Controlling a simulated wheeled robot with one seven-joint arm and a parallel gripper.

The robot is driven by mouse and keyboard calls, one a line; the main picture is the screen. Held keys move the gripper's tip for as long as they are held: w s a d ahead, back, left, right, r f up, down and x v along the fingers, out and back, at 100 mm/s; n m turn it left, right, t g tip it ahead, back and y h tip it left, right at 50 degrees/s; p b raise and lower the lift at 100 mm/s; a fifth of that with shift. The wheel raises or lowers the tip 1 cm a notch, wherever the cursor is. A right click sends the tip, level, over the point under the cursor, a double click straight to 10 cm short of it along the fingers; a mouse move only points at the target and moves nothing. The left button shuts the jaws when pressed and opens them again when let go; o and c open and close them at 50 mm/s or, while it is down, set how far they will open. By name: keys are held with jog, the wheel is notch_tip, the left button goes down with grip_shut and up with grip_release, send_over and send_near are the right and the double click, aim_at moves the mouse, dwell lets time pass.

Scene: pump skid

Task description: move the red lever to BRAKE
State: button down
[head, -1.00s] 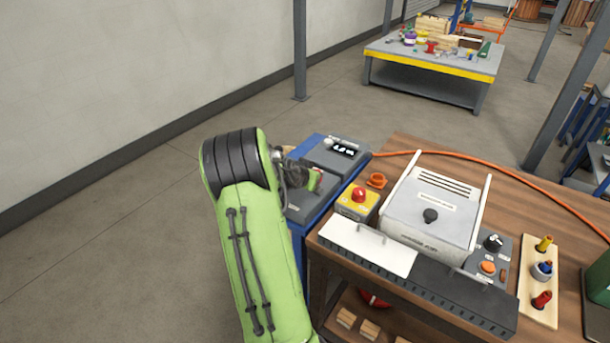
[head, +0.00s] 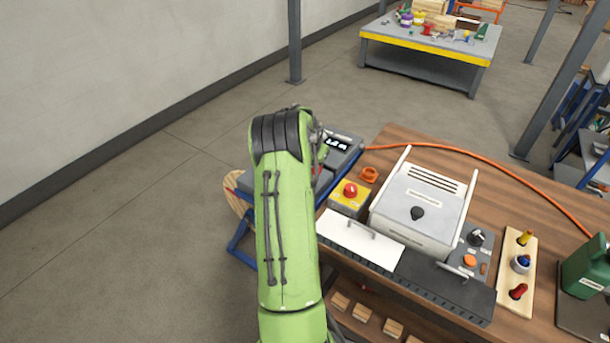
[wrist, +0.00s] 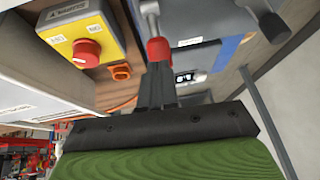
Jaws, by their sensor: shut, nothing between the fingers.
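The red lever (wrist: 158,48) shows in the wrist view as a red grip on a grey metal rod. It is right at the tips of my gripper (wrist: 157,75), whose dark fingers are together with nothing between them. Whether the fingertips touch the grip I cannot tell. The lever's base is cut off at the top of the wrist view, and no BRAKE mark can be read. In the head view the blue-grey unit (head: 343,153) with a small display is partly behind my green arm, which hides most of my gripper and the lever.
A yellow box with a red knob (head: 350,190) stands beside the unit, on the wooden bench (head: 400,140). An orange ring-like part (head: 369,174) and a white machine (head: 420,205) are close by. An orange hose (head: 500,170) crosses the bench. Floor to the left is open.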

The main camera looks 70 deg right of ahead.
jog(key=shift+r, duration=0.65)
jog(key=shift+d, duration=0.1)
jog(key=d+r+p+v, duration=0.1)
jog(key=d+p+v, duration=0.1)
jog(key=v, duration=1.1)
jog(key=shift+s+d+r+p, duration=0.15)
jog(key=shift+s+r+p, duration=0.2)
jog(key=shift+r, duration=0.1)
